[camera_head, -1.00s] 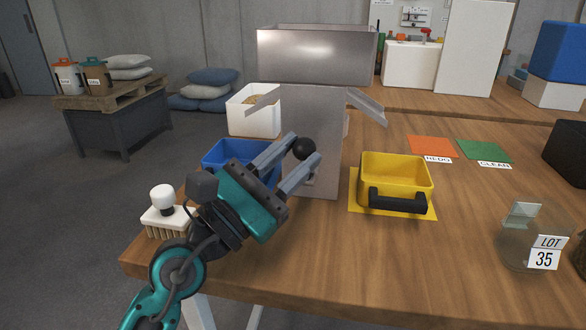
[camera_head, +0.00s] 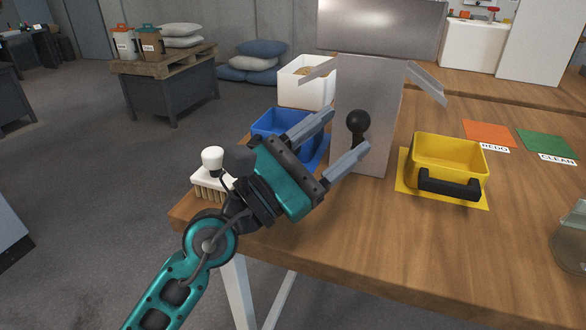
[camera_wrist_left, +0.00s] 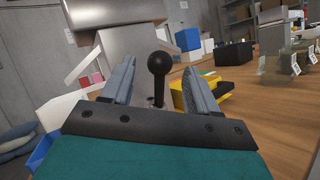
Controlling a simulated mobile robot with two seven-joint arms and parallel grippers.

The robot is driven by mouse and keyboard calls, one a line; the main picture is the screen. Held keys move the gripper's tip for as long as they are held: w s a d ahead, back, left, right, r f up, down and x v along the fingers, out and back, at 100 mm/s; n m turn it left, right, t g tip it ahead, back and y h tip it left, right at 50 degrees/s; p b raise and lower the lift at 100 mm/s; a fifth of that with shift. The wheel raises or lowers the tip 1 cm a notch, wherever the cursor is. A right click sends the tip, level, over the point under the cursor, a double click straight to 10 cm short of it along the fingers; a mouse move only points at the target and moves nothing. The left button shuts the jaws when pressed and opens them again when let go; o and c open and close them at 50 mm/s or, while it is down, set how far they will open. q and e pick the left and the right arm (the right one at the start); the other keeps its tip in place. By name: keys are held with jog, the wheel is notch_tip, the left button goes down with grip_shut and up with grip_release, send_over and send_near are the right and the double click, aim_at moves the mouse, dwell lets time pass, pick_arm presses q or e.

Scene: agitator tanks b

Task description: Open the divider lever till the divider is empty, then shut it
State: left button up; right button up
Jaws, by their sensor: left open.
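The divider (camera_head: 368,85) is a grey metal box on legs or a column on the table, with a hopper (camera_head: 385,25) on top and a sloping chute on each side. Its lever, with a black ball knob (camera_head: 358,121), stands upright on the front face. My left gripper (camera_head: 340,137) is open, with its fingers pointing at the lever. In the left wrist view the knob (camera_wrist_left: 159,63) shows between the two fingers, apart from both. The hopper's inside is hidden. My right gripper is out of view.
A blue bin (camera_head: 281,124) stands left of the divider and a yellow bin (camera_head: 449,158) with a black handle right of it. A white bin (camera_head: 301,84) stands behind the blue one. A brush (camera_head: 212,176) lies near the table's left edge. A glass jar (camera_head: 572,240) stands at right.

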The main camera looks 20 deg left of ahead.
pick_arm(q)
jog(key=b+v, duration=0.1)
jog(key=v, duration=0.3)
jog(key=b+v, duration=0.2)
jog(key=v, duration=0.2)
jog(key=shift+d+f+b, duration=0.1)
jog(key=shift+f+b, duration=0.2)
jog(key=shift+f, duration=0.15)
jog(key=shift+s+r, duration=0.25)
jog(key=shift+s+a, duration=0.1)
jog(key=shift+a, duration=0.15)
jog(key=shift+s+a+f, duration=0.15)
jog(key=shift+s, duration=0.1)
jog(key=shift+s+a+f+p, duration=0.25)
jog(key=shift+s+a+p, duration=0.05)
jog(key=shift+s+a, duration=0.15)
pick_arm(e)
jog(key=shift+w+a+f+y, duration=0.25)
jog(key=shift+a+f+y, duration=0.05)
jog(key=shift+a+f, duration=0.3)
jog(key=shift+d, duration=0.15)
